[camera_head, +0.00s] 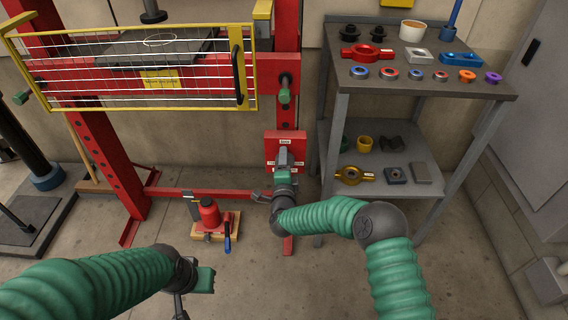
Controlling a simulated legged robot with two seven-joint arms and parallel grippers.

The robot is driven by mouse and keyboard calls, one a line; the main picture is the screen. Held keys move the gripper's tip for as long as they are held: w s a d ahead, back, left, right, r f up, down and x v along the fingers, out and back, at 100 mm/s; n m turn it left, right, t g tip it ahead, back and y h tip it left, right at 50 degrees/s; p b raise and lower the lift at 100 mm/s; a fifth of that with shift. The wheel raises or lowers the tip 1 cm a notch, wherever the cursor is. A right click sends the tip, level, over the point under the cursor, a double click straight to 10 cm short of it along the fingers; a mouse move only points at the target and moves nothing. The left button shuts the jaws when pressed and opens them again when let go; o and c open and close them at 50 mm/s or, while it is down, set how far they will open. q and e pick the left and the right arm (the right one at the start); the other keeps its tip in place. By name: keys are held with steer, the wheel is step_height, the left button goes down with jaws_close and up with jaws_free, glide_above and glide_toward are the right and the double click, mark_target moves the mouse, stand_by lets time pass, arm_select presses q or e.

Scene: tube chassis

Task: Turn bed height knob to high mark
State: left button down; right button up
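A red panel (285,138) with small white labels is mounted low on the right red upright of the press frame. The labels are too small to read surely. My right gripper (285,160) is in front of this panel, with its grey fingers over the panel's middle. The knob is not clearly visible; the gripper covers the place where labels sit around it. I cannot tell whether the fingers touch or grasp it. My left gripper (181,300) is low at the lower left, away from the panel, and its finger opening cannot be made out.
A yellow mesh guard (140,68) stands across the press at upper left. A grey shelf table (420,84) with several parts stands right of the panel, close to my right arm.

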steer(key=shift+s+d+f+m+b, duration=0.1)
steer(key=shift+f+m+b, duration=0.15)
steer(key=shift+m, duration=0.7)
steer(key=shift+s+f+m+b, duration=0.15)
steer(key=shift+f+m, duration=0.1)
steer(key=shift+m, duration=0.7)
steer(key=shift+w, duration=0.1)
steer(key=shift+y, duration=0.3)
steer(key=o, duration=1.2)
steer(key=shift+c, duration=0.2)
steer(key=shift+o, duration=0.8)
steer(key=shift+w, duration=0.1)
steer(key=shift+r, duration=0.3)
steer(key=s+p, duration=0.6)
steer(key=s, duration=1)
steer(key=shift+s+r+p, duration=0.35)
steer(key=shift+s+r, duration=0.05)
